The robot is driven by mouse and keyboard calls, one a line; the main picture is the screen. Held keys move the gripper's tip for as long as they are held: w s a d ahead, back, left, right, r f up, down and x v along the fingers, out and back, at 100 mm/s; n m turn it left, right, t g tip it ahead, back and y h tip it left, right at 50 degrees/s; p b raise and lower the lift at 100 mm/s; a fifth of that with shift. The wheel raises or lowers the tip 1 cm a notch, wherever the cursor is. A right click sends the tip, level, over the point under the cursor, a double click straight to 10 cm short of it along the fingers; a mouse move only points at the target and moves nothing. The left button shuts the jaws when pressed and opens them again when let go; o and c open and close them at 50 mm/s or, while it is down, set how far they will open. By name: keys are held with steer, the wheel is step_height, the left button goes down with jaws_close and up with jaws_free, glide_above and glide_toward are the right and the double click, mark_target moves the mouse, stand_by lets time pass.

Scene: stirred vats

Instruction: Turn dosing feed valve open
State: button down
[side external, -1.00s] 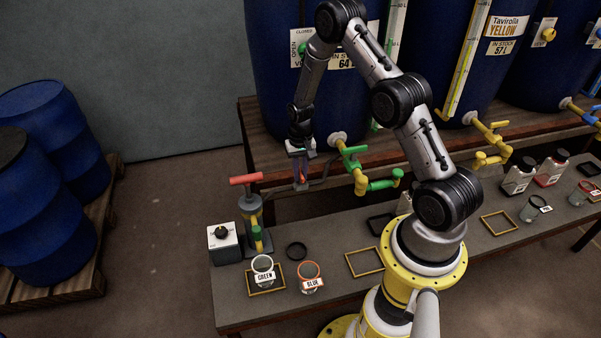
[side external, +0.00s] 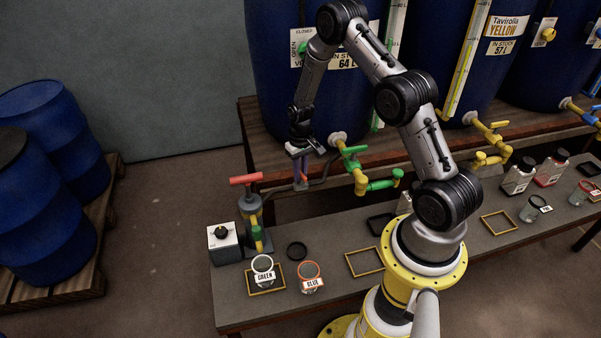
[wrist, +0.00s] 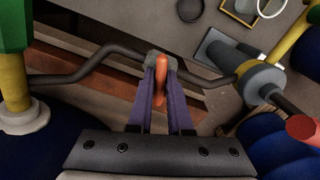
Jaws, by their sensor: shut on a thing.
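The dosing feed valve is on the dark pipe (wrist: 95,62) between the big blue vat (side external: 270,60) and the pump. In the wrist view its orange lever (wrist: 159,85) lies between the two purple fingers of my gripper (wrist: 160,75), which are shut on it. The lever points across the run of the pipe in that view. In the side view, my gripper (side external: 301,181) reaches down to the pipe, and the fingers mostly hide the lever. The grey valve body shows only partly at the fingertips.
A pump with a red handle (side external: 246,180) stands left of my gripper. A green-handled valve (side external: 352,154) is close on the right.

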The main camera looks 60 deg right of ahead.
steer(key=n, duration=1.4)
steer(key=shift+n, duration=0.3)
stand_by(0.4)
steer(key=c, duration=0.8)
jaws_free()
steer(key=shift+c, duration=0.2)
step_height(320, 180, up, 14)
